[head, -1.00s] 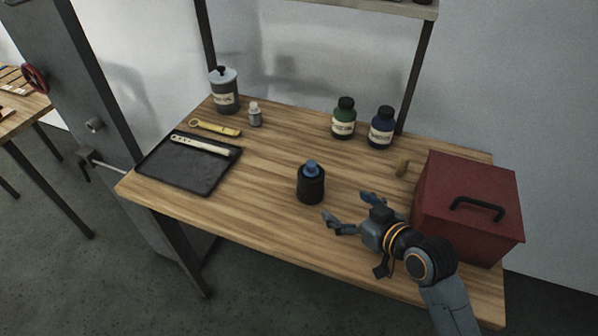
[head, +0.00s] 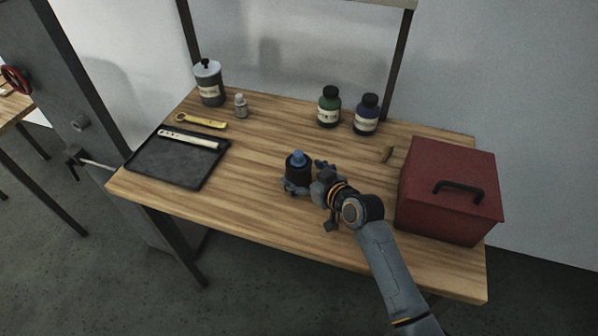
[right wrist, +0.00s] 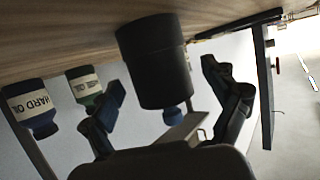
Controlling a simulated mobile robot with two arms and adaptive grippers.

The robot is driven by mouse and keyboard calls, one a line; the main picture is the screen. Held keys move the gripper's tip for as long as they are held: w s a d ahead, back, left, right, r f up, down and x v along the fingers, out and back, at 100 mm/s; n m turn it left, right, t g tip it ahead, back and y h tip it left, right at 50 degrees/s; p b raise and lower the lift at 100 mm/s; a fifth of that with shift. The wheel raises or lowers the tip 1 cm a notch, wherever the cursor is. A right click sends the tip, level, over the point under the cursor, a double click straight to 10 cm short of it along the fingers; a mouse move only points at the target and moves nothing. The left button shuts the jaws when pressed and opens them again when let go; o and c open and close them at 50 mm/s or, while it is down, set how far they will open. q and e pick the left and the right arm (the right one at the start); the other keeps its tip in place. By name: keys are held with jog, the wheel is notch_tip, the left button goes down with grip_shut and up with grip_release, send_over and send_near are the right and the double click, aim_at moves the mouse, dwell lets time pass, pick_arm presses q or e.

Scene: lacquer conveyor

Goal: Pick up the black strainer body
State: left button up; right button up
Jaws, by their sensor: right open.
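The black strainer body (head: 298,173) is a short dark cylinder with a blue knob-like piece on top. It stands upright on the middle of the wooden table. My right gripper (head: 306,180) is open at its right side, with one finger in front of it and one behind. In the right wrist view, which is upside down, the strainer body (right wrist: 155,60) shows between the two spread fingers. I cannot tell whether either finger touches it. My left gripper is not in view.
A black tray (head: 150,172) with a pale strip lies at the left of the table (head: 240,205). A red toolbox (head: 430,205) stands at the right.

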jog(key=shift+x, duration=1.15)
jog(key=c, duration=1.5)
jog(key=shift+r, duration=0.1)
